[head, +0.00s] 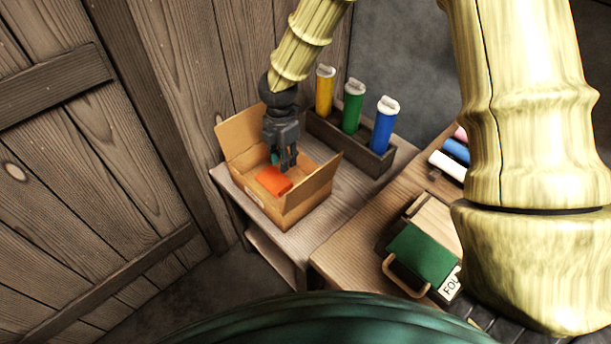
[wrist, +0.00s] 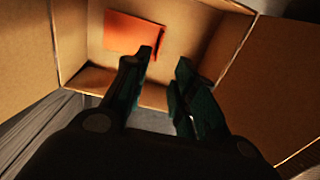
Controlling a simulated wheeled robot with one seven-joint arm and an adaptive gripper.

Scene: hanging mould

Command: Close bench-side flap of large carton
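The large carton (head: 295,212) is open on a small side table, with an orange item (head: 273,181) lying inside it. One flap (head: 240,131) stands up at the back left, leaning outward. A panel on the bench side (head: 315,183) is also raised; I cannot tell flap from wall there. In the wrist view a broad cardboard flap (wrist: 288,75) spreads outward at the right and another (wrist: 22,70) at the left. The orange item (wrist: 133,32) shows there too. My gripper (head: 287,166) points down over the carton's opening. Its fingers (wrist: 165,58) are apart with nothing between them.
A dark rack (head: 350,142) holding yellow, green and blue cylinders stands close behind the carton. A wooden bench (head: 345,253) at the right carries a green-topped box (head: 422,253) and several rolls. A plank wall (head: 85,170) rises at the left.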

